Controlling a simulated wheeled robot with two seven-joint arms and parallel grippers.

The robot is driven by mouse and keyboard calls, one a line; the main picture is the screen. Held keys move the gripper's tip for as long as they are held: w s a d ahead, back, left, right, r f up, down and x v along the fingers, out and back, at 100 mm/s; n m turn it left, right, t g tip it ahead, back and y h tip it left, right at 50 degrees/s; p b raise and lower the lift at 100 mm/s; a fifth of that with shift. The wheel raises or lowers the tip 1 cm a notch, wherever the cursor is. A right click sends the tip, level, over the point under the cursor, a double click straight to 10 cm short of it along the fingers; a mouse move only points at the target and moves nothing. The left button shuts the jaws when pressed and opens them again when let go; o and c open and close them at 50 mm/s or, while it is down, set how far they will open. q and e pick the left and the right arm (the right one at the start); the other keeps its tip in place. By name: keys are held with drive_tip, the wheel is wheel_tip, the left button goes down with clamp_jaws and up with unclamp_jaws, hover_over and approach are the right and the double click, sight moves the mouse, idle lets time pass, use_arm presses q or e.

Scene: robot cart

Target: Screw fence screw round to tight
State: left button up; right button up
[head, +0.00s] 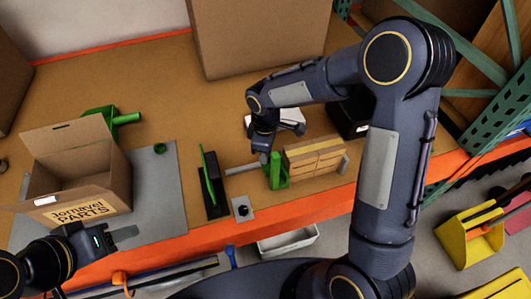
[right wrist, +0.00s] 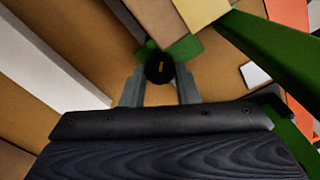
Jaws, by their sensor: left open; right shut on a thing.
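The fence screw's round black head (right wrist: 160,68), with a small yellow mark, sits between the two grey fingers of my right gripper (right wrist: 160,88). The right gripper is shut on it, with green parts just beyond. In the head view my right gripper (head: 264,152) points down at the green fence bracket (head: 278,172) beside the wooden block (head: 315,160); there the screw is hidden. My left gripper (head: 118,238) is open and empty at the lower left, in front of the cardboard box.
An open cardboard parts box (head: 75,170) stands on the left. A green upright plate on a black base (head: 214,205) and a small grey plate with a black knob (head: 243,211) are left of the bracket. A black box (head: 350,117) stands behind the block. An orange edge (head: 290,215) borders the table.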

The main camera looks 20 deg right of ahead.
drive_tip(key=shift+m+b, duration=0.3)
drive_tip(key=shift+m, duration=0.8)
drive_tip(key=o, duration=1)
drive_tip(key=shift+r, duration=0.15)
wheel_tip(320, 180, up, 8)
drive_tip(key=shift+f, duration=0.2)
